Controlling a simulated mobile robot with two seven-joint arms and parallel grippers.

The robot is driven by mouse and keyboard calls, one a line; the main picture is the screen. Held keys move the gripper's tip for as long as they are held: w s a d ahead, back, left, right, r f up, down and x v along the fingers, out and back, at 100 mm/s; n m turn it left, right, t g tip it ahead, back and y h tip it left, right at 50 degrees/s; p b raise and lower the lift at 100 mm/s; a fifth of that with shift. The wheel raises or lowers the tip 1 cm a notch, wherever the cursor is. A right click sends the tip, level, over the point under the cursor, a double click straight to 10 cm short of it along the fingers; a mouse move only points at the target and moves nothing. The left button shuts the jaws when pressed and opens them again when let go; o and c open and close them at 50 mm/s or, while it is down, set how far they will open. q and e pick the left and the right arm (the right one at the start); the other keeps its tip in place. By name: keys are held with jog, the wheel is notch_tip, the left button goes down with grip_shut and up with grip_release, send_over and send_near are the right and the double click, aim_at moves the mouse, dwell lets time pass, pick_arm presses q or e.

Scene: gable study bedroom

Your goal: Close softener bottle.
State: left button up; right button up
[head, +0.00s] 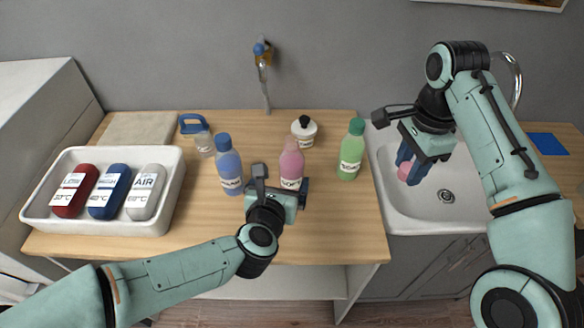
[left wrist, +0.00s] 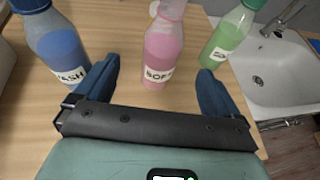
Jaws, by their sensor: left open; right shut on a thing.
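The softener bottle (head: 291,163) is pink with a white label starting "SOF" and stands upright on the wooden counter. Its neck looks pale and bare, with no cap on it. It also shows in the left wrist view (left wrist: 165,45). My left gripper (head: 282,184) is open in front of the bottle. In the left wrist view, its fingers lie to either side of the bottle's lower part, with gaps. My right gripper (head: 411,168) is shut on a small pink cap (head: 404,171), held above the sink, right of the bottles.
A blue bottle (head: 229,165) stands left of the softener and a green bottle (head: 351,150) right. A white jar (head: 304,131) with a black knob stands behind. A white tray (head: 175,190) holds several labelled containers. The sink (head: 400,222) is at right.

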aim_at(288, 169)
pick_arm(q)
jog(key=p+x, duration=0.1)
jog(key=x, duration=0.6)
pick_arm(e)
jog(key=shift+w+r, duration=0.2)
jog(key=shift+r, duration=0.35)
pick_arm(q)
jog(key=shift+d, duration=0.1)
jog(key=shift+w+d+f, duration=0.1)
jog(key=shift+w+f, duration=0.05)
jog(key=shift+w, duration=0.15)
pick_arm(e)
jog(key=shift+r, duration=0.25)
pick_arm(q)
jog(key=p+x, duration=0.1)
jog(key=x, duration=0.2)
jog(key=shift+w+d, duration=0.15)
jog(key=shift+w, duration=0.1)
pick_arm(e)
jog(key=shift+w+r, duration=0.15)
jog(key=shift+r, duration=0.55)
pick_arm(q)
jog(key=shift+w+d+f+p, duration=0.1)
jog(key=shift+w+f+p, duration=0.25)
jog(key=shift+w, duration=0.1)
pick_arm(e)
jog(key=shift+r, duration=0.1)
pick_arm(q)
jog(key=shift+s, duration=0.1)
